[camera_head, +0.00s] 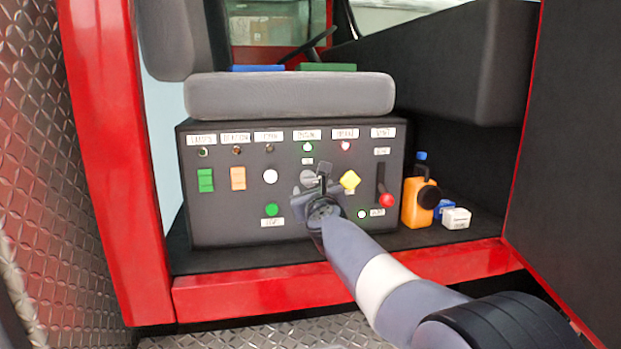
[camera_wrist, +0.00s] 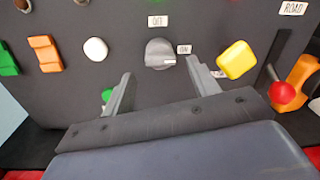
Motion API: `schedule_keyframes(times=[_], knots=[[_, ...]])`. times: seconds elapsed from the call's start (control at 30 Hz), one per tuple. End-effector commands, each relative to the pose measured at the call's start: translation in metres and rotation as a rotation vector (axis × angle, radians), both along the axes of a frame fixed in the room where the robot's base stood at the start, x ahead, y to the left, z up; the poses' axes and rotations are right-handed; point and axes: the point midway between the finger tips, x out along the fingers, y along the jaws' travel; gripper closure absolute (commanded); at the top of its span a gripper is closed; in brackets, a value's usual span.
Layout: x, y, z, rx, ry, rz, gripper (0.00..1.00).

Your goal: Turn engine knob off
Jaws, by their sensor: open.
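The engine knob (camera_wrist: 160,53) is a grey round knob on the dark control panel (camera_head: 230,225), with an OFF label (camera_wrist: 157,21) above it and an ON label (camera_wrist: 184,49) to its right. A pale mark on the knob points toward the ON label. In the head view the knob (camera_head: 308,177) is partly covered by my gripper (camera_head: 318,175). In the wrist view my gripper (camera_wrist: 160,80) is open and empty. Its two fingers are spread below the knob, one toward each side, and appear apart from it.
Near the knob are a white button (camera_wrist: 96,49), a yellow knob (camera_wrist: 237,59), an orange switch (camera_wrist: 46,54) and a green button (camera_head: 271,210). A red-tipped lever (camera_head: 386,200) is on the right. An orange container (camera_head: 415,205) stands beside the panel. A grey seat (camera_head: 290,95) overhangs it.

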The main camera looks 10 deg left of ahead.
Motion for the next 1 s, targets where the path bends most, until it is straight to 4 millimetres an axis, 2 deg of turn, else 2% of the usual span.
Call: schedule_keyframes(times=[0.1, 0.3, 0.77, 1.0], knots=[[0.017, 0.007, 0.002, -0.002, 0.001, -0.001, 0.43], [0.034, 0.014, 0.002, -0.002, 0.000, 0.001, 0.43], [0.041, 0.017, 0.000, -0.001, 0.000, 0.001, 0.43], [0.041, 0.017, 0.000, -0.001, 0.000, 0.001, 0.63]])
